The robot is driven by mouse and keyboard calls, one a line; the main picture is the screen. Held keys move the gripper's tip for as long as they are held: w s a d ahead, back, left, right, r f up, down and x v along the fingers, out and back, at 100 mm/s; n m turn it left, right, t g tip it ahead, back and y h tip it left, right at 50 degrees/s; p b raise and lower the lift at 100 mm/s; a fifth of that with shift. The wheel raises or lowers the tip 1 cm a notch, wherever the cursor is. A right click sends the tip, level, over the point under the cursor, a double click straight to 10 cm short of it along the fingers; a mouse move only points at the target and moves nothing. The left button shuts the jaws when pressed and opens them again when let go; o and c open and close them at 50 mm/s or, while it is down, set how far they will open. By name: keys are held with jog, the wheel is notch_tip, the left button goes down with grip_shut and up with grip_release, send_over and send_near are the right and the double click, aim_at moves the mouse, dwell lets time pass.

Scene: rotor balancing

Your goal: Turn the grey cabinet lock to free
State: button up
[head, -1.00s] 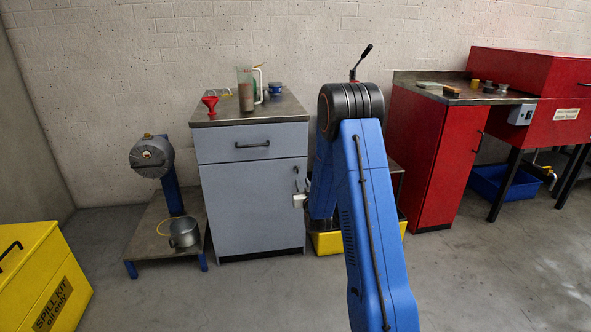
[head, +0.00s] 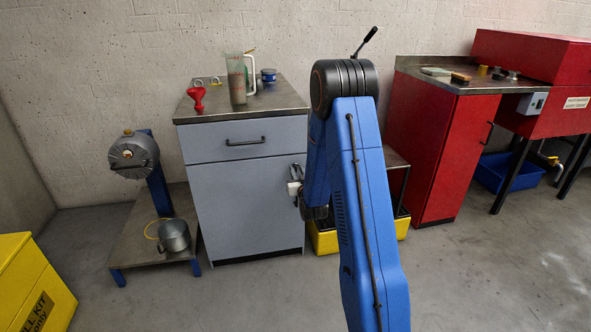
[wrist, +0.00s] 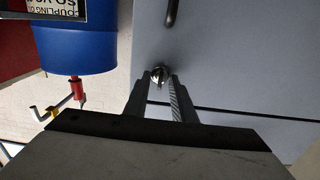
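The grey cabinet (head: 240,205) stands against the wall, with a drawer above a door. Its lock (wrist: 160,74) is a small round metal knob on the grey front in the wrist view. My gripper (wrist: 160,80) has its two fingers apart, one on each side of the lock at the fingertips. I cannot tell whether either finger touches it. In the head view my gripper (head: 295,188) is at the door's upper right edge, partly behind my blue arm, and the lock is hidden there. The lock's turn position is too small to read.
The dark door handle (wrist: 172,12) is close to the lock in the wrist view. A blue drum (wrist: 75,42) with a red tap (wrist: 77,92) lies to its left. Open floor lies in front.

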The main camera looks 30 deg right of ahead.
grip_shut()
jog(key=shift+m, duration=0.3)
jog(key=m, duration=0.3)
jog(key=shift+m, duration=0.4)
jog(key=m, duration=0.3)
jog(key=shift+d+m, duration=0.1)
jog(key=shift+m, duration=0.2)
jog(key=m, duration=0.5)
jog(key=shift+f, duration=0.15)
jog(key=shift+d+m, duration=0.1)
jog(key=shift+m, duration=2.4)
